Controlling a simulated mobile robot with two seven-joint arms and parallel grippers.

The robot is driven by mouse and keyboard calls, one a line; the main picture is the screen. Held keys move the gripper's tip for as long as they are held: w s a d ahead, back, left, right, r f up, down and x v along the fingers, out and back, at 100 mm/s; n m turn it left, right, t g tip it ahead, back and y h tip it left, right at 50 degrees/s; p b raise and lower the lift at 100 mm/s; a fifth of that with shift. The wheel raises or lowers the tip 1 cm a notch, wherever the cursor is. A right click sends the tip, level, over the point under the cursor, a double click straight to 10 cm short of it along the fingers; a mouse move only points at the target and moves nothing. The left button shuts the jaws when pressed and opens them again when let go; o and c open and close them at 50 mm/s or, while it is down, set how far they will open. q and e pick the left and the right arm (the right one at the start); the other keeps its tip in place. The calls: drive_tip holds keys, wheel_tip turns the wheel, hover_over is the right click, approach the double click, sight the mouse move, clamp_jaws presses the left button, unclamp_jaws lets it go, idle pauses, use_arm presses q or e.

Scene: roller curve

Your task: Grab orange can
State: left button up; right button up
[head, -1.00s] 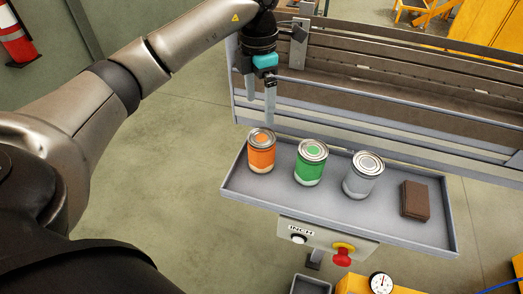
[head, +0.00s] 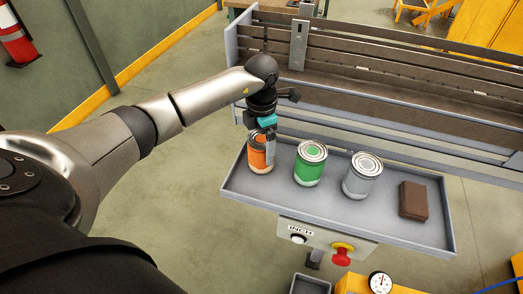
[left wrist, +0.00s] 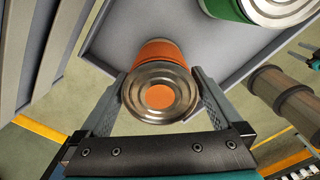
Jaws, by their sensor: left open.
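The orange can (head: 259,158) stands upright at the left end of a grey tray (head: 330,209). In the left wrist view the orange can (left wrist: 160,88) shows its metal lid with an orange disc, between the two fingers. My left gripper (head: 261,146) is at the can from above, open, with a finger in front of the can's right side in the head view. In the left wrist view the fingers of my left gripper (left wrist: 160,98) lie on either side of the lid. I cannot tell whether they touch it.
A green can (head: 310,163), a grey can (head: 362,175) and a brown block (head: 414,201) stand to the right on the tray. A panel with a red button (head: 342,256) is at the tray's front.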

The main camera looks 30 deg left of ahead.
use_arm(q)
drive_tip(key=shift+f, duration=0.5)
drive_tip(key=shift+r, duration=0.1)
drive_tip(key=c, duration=1.2)
